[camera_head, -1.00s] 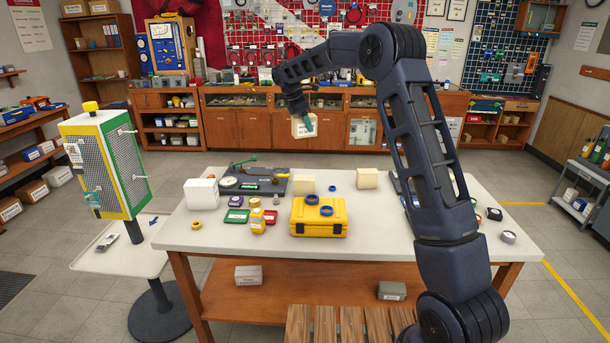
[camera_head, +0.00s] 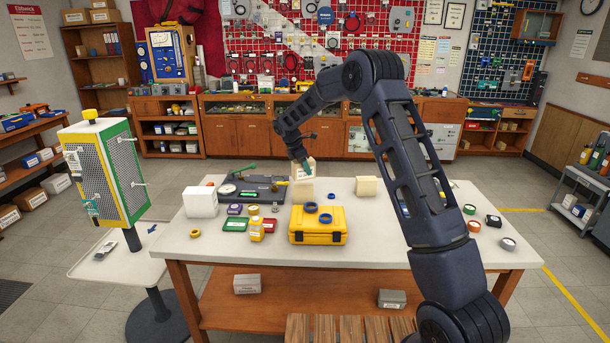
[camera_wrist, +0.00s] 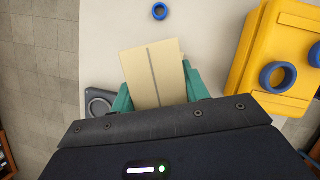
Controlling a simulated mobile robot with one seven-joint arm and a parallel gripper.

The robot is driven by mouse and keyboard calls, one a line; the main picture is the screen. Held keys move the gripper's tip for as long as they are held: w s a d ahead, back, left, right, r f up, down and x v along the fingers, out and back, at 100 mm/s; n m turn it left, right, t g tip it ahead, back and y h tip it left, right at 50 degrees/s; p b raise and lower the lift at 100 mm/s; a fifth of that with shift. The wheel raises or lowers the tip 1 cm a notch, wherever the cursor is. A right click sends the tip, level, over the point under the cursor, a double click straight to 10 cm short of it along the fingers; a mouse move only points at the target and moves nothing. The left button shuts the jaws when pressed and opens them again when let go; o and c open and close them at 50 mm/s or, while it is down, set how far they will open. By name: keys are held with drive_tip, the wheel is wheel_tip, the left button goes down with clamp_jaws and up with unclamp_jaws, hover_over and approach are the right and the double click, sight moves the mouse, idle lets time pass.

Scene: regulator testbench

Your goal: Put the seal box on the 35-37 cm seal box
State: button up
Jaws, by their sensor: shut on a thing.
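My gripper (camera_head: 302,172) has teal fingers, which also show in the wrist view (camera_wrist: 158,92) on either side of a cream seal box (camera_wrist: 153,72). It is shut on this box, which shows in the head view (camera_head: 306,166) at the back middle of the table. A second cream box (camera_head: 301,190) stands on the table directly below the held one. They look touching or nearly so; I cannot tell which. Another cream box (camera_head: 366,187) stands apart to the right. Labels are too small to read, so I cannot tell which is the 35-37 cm box.
A yellow case (camera_head: 318,237) with blue rings (camera_head: 311,207) on it stands in front of the boxes. A dark gauge fixture (camera_head: 262,188) lies to the left, by a white block (camera_head: 200,202). Small coloured boxes and a yellow bottle (camera_head: 256,230) are at front left.

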sight(305, 174)
drive_tip(key=shift+f, duration=1.7)
drive_tip(key=shift+f, duration=0.1)
drive_tip(key=o, duration=1)
drive_tip(key=shift+o, duration=0.2)
drive_tip(key=v, duration=1.2)
drive_tip(key=shift+s, duration=0.1)
drive_tip(key=s+d+r+m+y, duration=0.1)
drive_tip(key=s+d+r+m, duration=0.2)
drive_tip(key=s+d+r, duration=0.4)
drive_tip(key=s+d+r+m, duration=0.4)
drive_tip(key=s+d, duration=0.1)
drive_tip(key=d, duration=0.4)
drive_tip(key=s+d+r+m+y, duration=0.1)
drive_tip(key=s+d+r+m, duration=0.2)
drive_tip(key=s+d+r, duration=0.45)
drive_tip(key=s+d+f+m+t, duration=0.1)
drive_tip(key=s+d+m, duration=0.3)
drive_tip(key=s, duration=0.5)
drive_tip(key=s+d+f+m+t+y, duration=0.1)
drive_tip(key=s+d+f+m, duration=0.2)
drive_tip(key=s, duration=0.6)
drive_tip(key=s+d+f+m+t+y, duration=0.1)
drive_tip(key=s+d+f+m, duration=0.2)
drive_tip(key=s+d+m, duration=0.2)
drive_tip(key=s+d, duration=0.2)
drive_tip(key=s, duration=0.2)
drive_tip(key=shift+d, duration=0.25)
